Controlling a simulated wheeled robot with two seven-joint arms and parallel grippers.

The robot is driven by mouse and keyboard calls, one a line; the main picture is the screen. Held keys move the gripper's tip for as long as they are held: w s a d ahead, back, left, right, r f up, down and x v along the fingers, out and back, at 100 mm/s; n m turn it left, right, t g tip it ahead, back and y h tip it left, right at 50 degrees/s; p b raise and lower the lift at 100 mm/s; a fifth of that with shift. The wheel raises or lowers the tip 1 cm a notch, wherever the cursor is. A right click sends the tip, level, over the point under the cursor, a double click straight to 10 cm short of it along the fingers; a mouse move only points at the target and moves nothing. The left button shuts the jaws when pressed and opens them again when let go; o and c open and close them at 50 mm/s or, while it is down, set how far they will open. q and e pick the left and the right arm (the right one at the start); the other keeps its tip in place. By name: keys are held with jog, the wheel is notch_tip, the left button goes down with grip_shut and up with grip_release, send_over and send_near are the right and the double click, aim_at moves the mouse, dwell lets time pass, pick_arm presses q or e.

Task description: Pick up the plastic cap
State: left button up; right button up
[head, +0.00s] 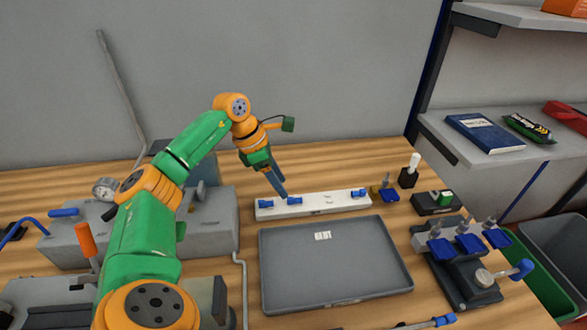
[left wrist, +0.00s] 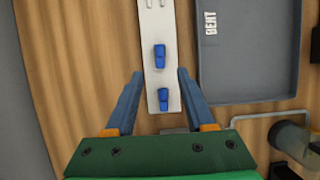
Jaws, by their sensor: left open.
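Small blue pieces that look like plastic caps lie on a white strip (head: 325,203). In the head view one cap (head: 265,203) is at its left end, one cap (head: 295,201) is beside my left fingertips, and one cap (head: 358,193) is near its right end. My left gripper (head: 281,192) is open and points down over the strip's left part. In the left wrist view the open left gripper (left wrist: 160,73) has a finger on each side of the strip (left wrist: 158,25).
A grey tray (head: 395,282) with a "BENT" label lies in front of the strip; it also shows in the left wrist view (left wrist: 245,75). A grey machine block (head: 215,228) stands left. A fixture with blue-handled parts (head: 468,243) stands right. A wall shelf (head: 465,150) is at right.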

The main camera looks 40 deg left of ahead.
aim_at(293, 203)
pick_arm(q)
jog(key=shift+w+d+f+p, duration=0.1)
jog(key=shift+d+f+p, duration=0.25)
jog(key=shift+f+p, duration=0.15)
jog(key=shift+w+d+f+p, duration=0.1)
jog(key=shift+d+f+p, duration=0.25)
jog(key=shift+f, duration=0.2)
jog(key=x, duration=0.2)
jog(key=shift+w+a+f, duration=0.15)
jog(key=shift+a+f, duration=0.1)
jog(key=shift+f, duration=0.05)
jog(key=shift+w+a+f, duration=0.1)
jog(key=shift+w+f, duration=0.05)
grip_shut()
pick_arm(e)
jog(key=shift+s+d+r, duration=0.1)
jog(key=shift+s+r, duration=0.05)
jog(key=shift+r, duration=0.35)
jog(key=shift+s+d+r, duration=0.1)
jog(key=shift+s+r, duration=0.05)
jog(key=shift+r, duration=0.35)
